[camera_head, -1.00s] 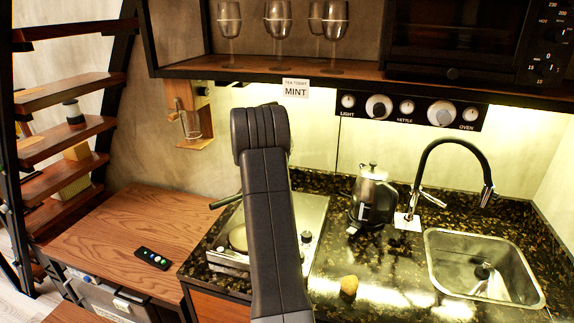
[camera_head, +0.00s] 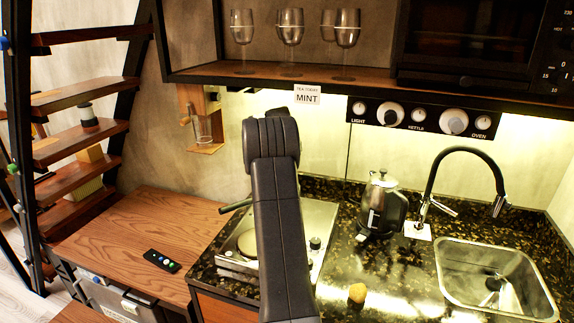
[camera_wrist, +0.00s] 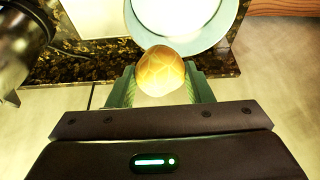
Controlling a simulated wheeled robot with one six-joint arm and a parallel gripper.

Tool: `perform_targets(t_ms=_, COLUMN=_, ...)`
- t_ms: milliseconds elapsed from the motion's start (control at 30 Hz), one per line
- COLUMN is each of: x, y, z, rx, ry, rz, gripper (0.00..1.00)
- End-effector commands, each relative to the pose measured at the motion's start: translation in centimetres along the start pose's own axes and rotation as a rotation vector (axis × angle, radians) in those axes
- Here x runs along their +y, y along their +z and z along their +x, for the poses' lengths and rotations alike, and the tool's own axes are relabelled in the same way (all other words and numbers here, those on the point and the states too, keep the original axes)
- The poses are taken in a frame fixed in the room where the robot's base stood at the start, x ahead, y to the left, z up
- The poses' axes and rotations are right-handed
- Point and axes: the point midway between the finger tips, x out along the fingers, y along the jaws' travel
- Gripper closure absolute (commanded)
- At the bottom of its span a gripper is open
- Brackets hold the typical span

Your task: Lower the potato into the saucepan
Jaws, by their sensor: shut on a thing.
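My gripper (camera_wrist: 160,88) is shut on a golden-brown potato (camera_wrist: 160,70), held between its greenish fingers in the wrist view. Just beyond the potato is the saucepan (camera_wrist: 218,32), seen as a blue-green rim around a bright white inside. The potato overlaps its near rim in the picture; I cannot tell the height between them. My arm hides the rest of the saucepan, my gripper and the held potato there.
The hob (camera_head: 318,222) has a pale round plate (camera_head: 247,243) at its left. A metal kettle (camera_head: 383,207) stands right of it, also at upper left in the wrist view (camera_wrist: 22,40).

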Motion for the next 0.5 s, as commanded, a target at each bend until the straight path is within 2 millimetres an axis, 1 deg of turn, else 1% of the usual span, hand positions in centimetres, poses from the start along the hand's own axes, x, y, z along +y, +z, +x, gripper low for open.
perform_targets(t_ms=233, x=0.0, y=0.1, z=0.1, rx=0.0, ry=0.0, rz=0.0, gripper=0.78)
perform_targets(t_ms=500, x=0.0, y=0.5, z=1.3, rx=0.0, ry=0.0, rz=0.0, gripper=0.78)
